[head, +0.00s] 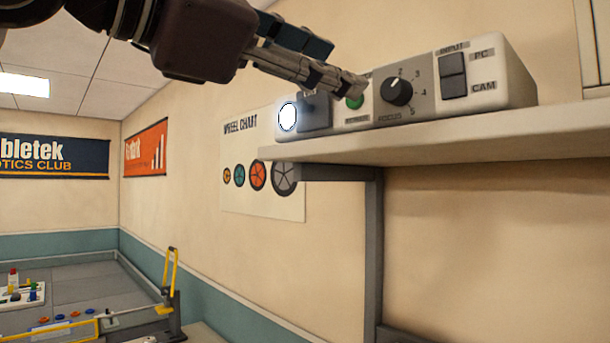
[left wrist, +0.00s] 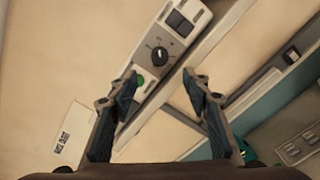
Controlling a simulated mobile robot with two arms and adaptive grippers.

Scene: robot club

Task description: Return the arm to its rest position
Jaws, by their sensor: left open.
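My left gripper (head: 342,68) reaches in from the top left of the head view, in front of the grey-white control box (head: 505,75). Its fingers are spread apart in the left wrist view (left wrist: 161,79), with nothing between them. The nearer fingertip overlaps the edge of the box's green button (head: 354,103); I cannot tell whether they touch. In the left wrist view, the green button (left wrist: 139,80) shows beside the left fingertip. The box also has a black dial (head: 397,91), an INPUT rocker switch (head: 453,75) and a glowing white round light (head: 287,117). My right gripper is out of view.
The box stands on a wall shelf (head: 480,133) with a dark bracket (head: 373,240) below. A wheel chart (head: 245,187) hangs on the wall behind. A grey table (head: 75,265) with small parts and a yellow-handled tool (head: 172,280) is at lower left. Open air lies left of the shelf.

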